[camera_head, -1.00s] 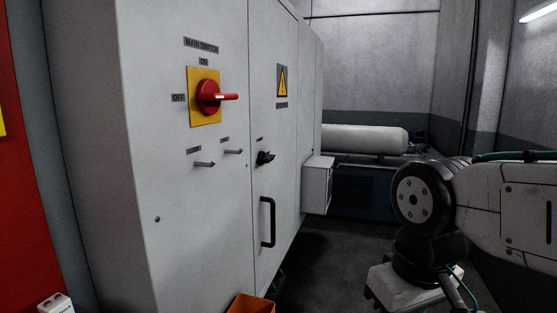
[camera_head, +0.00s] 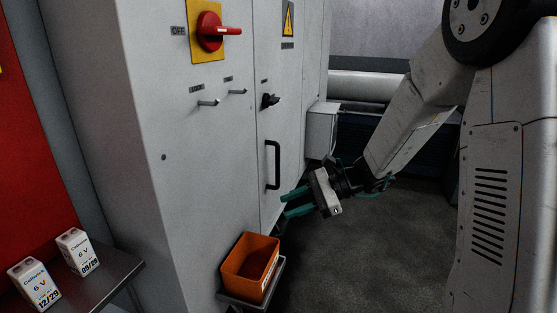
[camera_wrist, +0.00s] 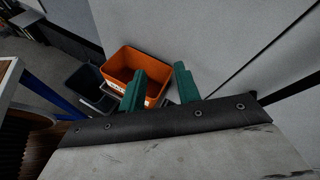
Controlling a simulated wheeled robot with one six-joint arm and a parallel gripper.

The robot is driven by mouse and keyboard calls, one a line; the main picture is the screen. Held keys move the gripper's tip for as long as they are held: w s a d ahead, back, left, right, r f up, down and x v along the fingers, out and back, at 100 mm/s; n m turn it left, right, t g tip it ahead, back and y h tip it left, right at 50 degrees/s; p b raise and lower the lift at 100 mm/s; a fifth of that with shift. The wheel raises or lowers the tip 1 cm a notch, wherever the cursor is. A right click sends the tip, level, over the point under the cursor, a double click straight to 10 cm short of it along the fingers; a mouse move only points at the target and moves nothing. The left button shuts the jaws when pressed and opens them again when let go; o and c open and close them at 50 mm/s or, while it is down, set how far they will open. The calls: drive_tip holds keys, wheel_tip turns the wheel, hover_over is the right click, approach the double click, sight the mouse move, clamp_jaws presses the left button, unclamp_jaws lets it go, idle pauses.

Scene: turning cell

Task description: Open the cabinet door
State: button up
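The cabinet door (camera_head: 283,75) is a light grey panel and looks closed. Its black bar handle (camera_head: 272,165) stands upright on the lower part of the door. A black latch knob (camera_head: 270,101) sits above the handle. My gripper (camera_head: 283,204) is in front of the cabinet, just right of and below the handle, with its green fingers pointing left. In the wrist view the two green fingers (camera_wrist: 158,90) are apart with nothing between them. The handle does not show clearly in the wrist view.
An orange bin (camera_head: 250,264) stands on a small shelf below the gripper; it also shows in the wrist view (camera_wrist: 125,62). A red main switch (camera_head: 212,31) and small hooks (camera_head: 208,103) are on the cabinet's left panel. Battery boxes (camera_head: 75,250) stand on a bench at left.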

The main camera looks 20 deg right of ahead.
drive_tip(key=w+d+r+m+t, duration=0.1)
drive_tip(key=w+d+m+t, duration=0.4)
drive_tip(key=w, duration=0.3)
drive_tip(key=w+d+r+m+t, duration=0.1)
drive_tip(key=w+d+m+t, duration=0.1)
drive_tip(key=w+m+t, duration=0.5)
drive_tip(key=w+a+g, duration=0.1)
drive_tip(key=w+a, duration=0.1)
drive_tip(key=w, duration=0.1)
drive_tip(key=w+a+g, duration=0.1)
drive_tip(key=w+a, duration=0.1)
drive_tip(key=a, duration=0.1)
drive_tip(key=shift+w+r+n+h, duration=0.15)
drive_tip(key=shift+w+n+h, duration=0.25)
